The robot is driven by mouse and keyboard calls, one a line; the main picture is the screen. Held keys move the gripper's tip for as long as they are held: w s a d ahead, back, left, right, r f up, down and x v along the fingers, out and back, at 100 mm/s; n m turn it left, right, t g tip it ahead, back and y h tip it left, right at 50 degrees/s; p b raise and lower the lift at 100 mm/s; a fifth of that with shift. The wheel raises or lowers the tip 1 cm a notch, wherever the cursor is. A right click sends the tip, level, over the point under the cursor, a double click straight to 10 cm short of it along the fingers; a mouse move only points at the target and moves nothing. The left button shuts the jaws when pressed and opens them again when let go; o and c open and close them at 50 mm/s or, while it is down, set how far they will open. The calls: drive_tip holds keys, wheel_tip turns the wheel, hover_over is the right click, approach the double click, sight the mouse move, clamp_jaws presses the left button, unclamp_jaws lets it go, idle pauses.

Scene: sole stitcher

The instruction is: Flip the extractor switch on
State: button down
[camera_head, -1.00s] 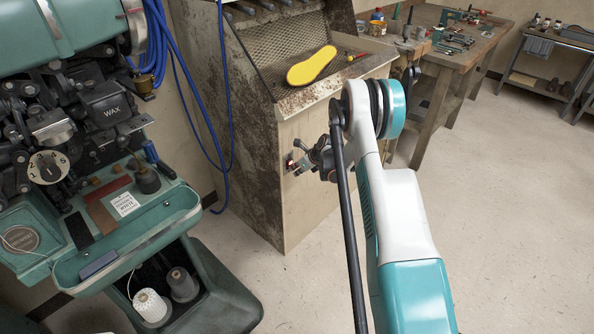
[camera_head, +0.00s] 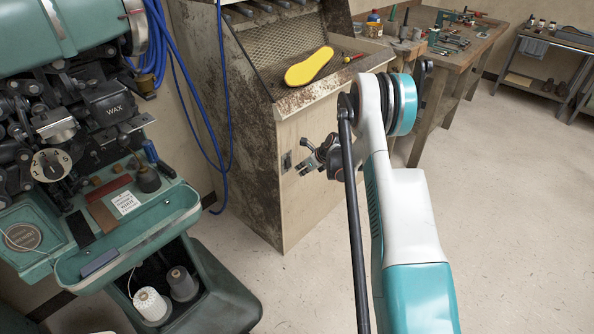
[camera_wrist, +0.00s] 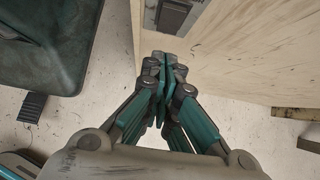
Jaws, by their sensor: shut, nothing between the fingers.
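The extractor switch (camera_head: 287,161) is a small dark grey plate on the pale side panel of the extractor cabinet (camera_head: 310,215). In the wrist view the grey switch plate (camera_wrist: 174,14) is at the top edge, partly cut off. I cannot tell the position of its rocker. My gripper (camera_head: 304,159) is just right of the plate in the head view, apart from it. In the wrist view my gripper (camera_wrist: 164,60) has its fingers together with nothing between them, and the tips point toward the panel below the plate.
A yellow sole (camera_head: 309,67) lies on the cabinet's sloped mesh top. A green stitching machine (camera_head: 130,235) stands at the left, and blue hoses (camera_head: 222,100) hang between. A wooden workbench (camera_head: 440,62) with tools is behind. Open floor (camera_head: 500,200) lies to the right.

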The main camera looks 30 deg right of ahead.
drive_tip(key=p+v, duration=0.4)
drive_tip(key=v, duration=0.6)
drive_tip(key=shift+s, duration=0.2)
